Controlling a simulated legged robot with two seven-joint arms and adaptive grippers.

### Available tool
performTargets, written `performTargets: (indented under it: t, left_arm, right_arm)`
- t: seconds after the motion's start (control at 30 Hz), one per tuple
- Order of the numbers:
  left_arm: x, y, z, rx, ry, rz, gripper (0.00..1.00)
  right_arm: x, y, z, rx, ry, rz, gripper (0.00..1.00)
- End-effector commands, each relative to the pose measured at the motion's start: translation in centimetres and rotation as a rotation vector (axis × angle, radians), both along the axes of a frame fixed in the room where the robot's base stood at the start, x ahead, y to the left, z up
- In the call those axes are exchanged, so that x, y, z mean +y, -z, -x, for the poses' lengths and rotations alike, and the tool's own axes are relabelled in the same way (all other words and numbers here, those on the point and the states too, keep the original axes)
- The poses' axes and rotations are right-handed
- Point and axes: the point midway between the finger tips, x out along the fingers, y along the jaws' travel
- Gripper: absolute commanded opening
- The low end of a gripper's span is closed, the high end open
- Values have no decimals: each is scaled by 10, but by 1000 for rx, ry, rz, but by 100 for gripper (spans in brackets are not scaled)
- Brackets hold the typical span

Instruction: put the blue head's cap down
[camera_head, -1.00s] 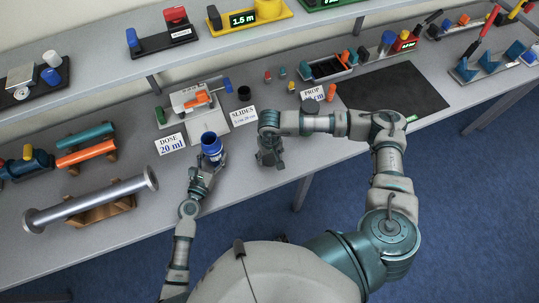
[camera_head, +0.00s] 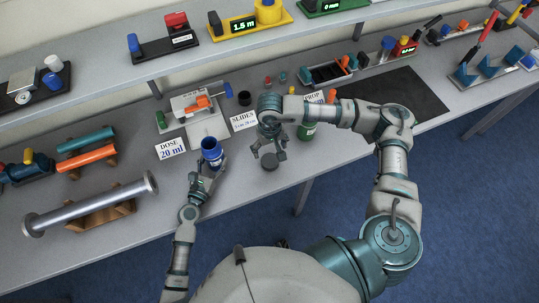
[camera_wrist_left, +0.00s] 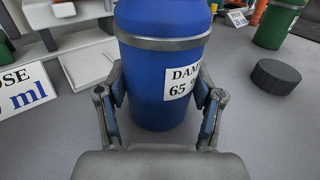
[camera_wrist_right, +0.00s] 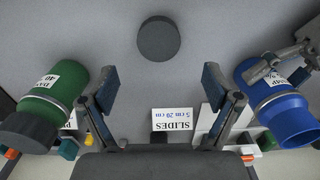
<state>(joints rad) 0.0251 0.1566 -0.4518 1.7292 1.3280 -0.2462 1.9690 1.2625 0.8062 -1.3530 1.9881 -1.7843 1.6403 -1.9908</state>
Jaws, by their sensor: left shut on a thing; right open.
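The blue head (camera_head: 211,153) is a blue cylinder with a grey band, upright at the table's front part. In the left wrist view the blue head (camera_wrist_left: 165,75) shows a partly hidden white label. My left gripper (camera_head: 206,172) is shut on its sides. The cap (camera_head: 269,161) is a dark grey disc lying flat on the bare table, right of the blue head. It also shows in the left wrist view (camera_wrist_left: 276,77) and the right wrist view (camera_wrist_right: 158,39). My right gripper (camera_head: 268,150) is open and empty beside the cap, apart from it in the right wrist view (camera_wrist_right: 160,76).
A green head (camera_head: 307,132) with a dark cap stands right of my right gripper. The SLIDES card (camera_head: 243,121) and DOSE card (camera_head: 171,148) stand behind. A metal pipe (camera_head: 90,204) on a wooden cradle lies left. The table around the loose cap is clear.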

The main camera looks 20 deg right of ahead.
Motion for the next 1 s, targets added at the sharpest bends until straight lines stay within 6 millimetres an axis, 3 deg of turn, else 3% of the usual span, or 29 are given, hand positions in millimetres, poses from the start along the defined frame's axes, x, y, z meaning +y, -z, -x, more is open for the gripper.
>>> performTargets:
  t: [0.2, 0.6, 0.63, 0.73, 1.0]
  left_arm:
    - [1, -1, 0, -1, -1, 2, 25]
    - [0, -1, 0, -1, 0, 0, 25]
    - [0, -1, 0, -1, 0, 0, 72]
    - [0, -1, 0, -1, 0, 1, 96]
    - [0, 0, 0, 0, 0, 0, 96]
  right_arm:
    - [1, -26, 0, 0, -1, 0, 89]
    - [0, -29, 0, 1, 0, 0, 89]
    - [0, -29, 0, 1, 0, 0, 89]
    - [0, -28, 0, 1, 0, 0, 89]
    - [0, -28, 0, 1, 0, 0, 89]
